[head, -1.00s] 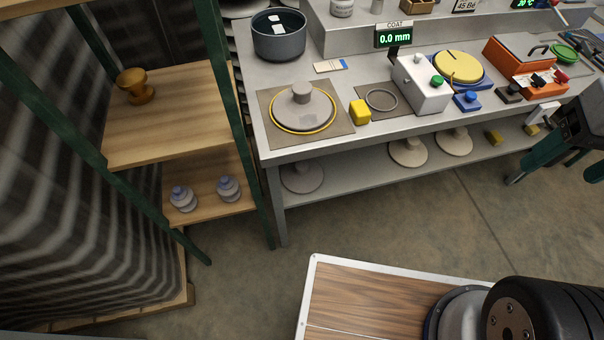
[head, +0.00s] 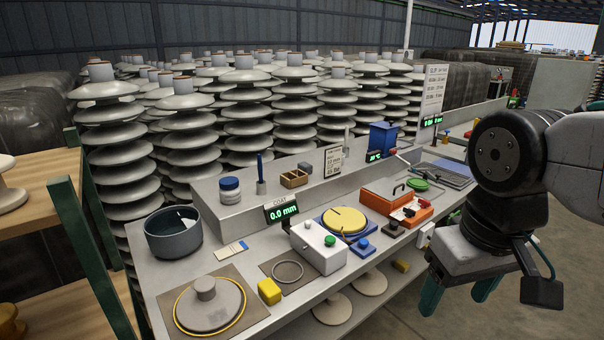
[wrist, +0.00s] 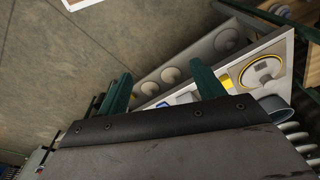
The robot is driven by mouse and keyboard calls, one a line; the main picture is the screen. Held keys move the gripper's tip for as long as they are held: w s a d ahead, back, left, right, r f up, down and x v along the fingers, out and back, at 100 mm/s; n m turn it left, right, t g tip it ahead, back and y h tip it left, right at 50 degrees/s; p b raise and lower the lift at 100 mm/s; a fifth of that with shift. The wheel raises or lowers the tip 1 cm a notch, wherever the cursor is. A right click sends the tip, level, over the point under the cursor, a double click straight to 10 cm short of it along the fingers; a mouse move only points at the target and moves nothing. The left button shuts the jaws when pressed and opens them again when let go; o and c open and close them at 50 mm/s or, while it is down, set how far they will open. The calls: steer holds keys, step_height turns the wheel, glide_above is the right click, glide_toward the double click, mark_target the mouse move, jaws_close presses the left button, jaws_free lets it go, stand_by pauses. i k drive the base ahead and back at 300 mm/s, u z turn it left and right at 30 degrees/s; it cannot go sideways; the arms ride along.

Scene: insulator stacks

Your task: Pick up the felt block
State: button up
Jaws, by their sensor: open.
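A small yellow block (head: 269,291) sits on the bench's front edge, between a grey disc and a metal ring. A small dark grey block (head: 305,167) sits on the raised back ledge. I cannot tell which of them is the felt block. My gripper (head: 458,292) hangs at the right, in front of the bench and well apart from both blocks. Its two green fingers are spread with nothing between them. In the wrist view the open fingers (wrist: 162,85) point toward the floor and the bench; a yellow patch beside the right finger is too small to name.
The grey disc (head: 210,305) lies on a mat at the bench's left, near a dark bowl (head: 173,233). A white box with a green button (head: 318,248) and an orange case (head: 396,208) stand to the right. Tall insulator stacks (head: 245,110) crowd behind. Wooden shelving (head: 40,190) is at left.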

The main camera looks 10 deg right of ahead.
mark_target(305, 166)
steer(key=k, duration=1.25)
steer(key=z, duration=0.7)
steer(key=i, duration=0.9)
steer(key=z, duration=0.55)
steer(key=i, duration=1.65)
steer(key=u, duration=1.45)
steer(key=i, duration=0.65)
steer(key=u, duration=0.65)
